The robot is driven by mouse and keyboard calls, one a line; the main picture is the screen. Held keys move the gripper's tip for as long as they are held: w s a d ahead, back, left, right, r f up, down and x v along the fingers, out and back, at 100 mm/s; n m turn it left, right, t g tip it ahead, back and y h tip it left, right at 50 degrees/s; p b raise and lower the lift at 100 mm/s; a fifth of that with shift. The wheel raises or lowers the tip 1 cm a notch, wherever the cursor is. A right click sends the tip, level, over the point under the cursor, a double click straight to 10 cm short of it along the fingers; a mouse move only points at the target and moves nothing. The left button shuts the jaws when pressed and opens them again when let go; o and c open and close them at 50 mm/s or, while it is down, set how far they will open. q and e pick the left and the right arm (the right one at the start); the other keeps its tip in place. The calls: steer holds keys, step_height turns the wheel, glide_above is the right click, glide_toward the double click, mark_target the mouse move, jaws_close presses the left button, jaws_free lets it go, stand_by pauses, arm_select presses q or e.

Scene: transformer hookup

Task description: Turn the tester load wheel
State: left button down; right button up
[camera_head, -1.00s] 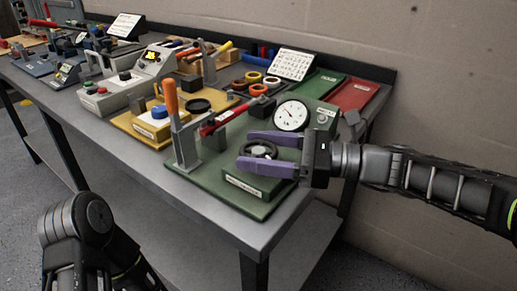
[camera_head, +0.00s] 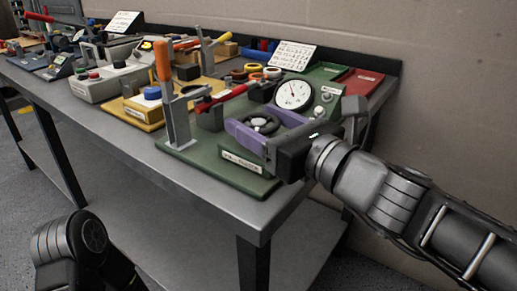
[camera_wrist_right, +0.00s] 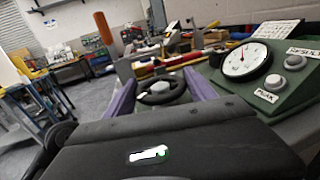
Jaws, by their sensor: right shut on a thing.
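The tester is a green base plate (camera_head: 204,160) with a black load wheel (camera_head: 260,125), a white round gauge (camera_head: 293,95) and a front label. My right gripper (camera_head: 254,117) has its two purple fingers on either side of the wheel and is shut on it. The wheel also shows between the fingers in the right wrist view (camera_wrist_right: 160,92). My left gripper is out of view; only part of that arm shows at lower left.
An orange-handled upright lever (camera_head: 163,65) and a red-handled bar (camera_head: 222,99) stand left of the wheel. A yellow fixture (camera_head: 130,112), a grey control box (camera_head: 105,86) and a sign card (camera_head: 292,55) are farther back. The wall closes off the table's rear.

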steer(key=m+t+h+b, duration=0.1)
steer(key=h+b, duration=0.1)
steer(key=b, duration=0.1)
steer(key=m+t+h+b, duration=0.1)
steer(key=m+h+b, duration=0.1)
steer(key=b, duration=0.1)
steer(key=m+t+h+b, duration=0.1)
steer(key=h+b, duration=0.1)
steer(key=shift+a+f+b, duration=0.2)
steer(key=shift+f+b, duration=0.2)
steer(key=shift+r+m+t+h, duration=0.15)
steer(key=shift+m+t+h, duration=0.25)
steer(key=shift+m+h, duration=0.35)
steer(key=shift+r+m+h, duration=0.25)
steer(key=shift+m+h, duration=0.4)
steer(key=shift+h, duration=0.5)
arm_select(q)
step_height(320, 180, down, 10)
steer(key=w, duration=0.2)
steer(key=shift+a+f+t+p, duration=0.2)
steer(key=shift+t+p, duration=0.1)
steer(key=shift+p, duration=0.15)
arm_select(e)
steer(key=shift+d+m+h, duration=0.1)
steer(key=shift+m+h, duration=1)
steer(key=shift+h, duration=0.6)
steer(key=o, duration=1.4)
steer(key=shift+s, duration=0.1)
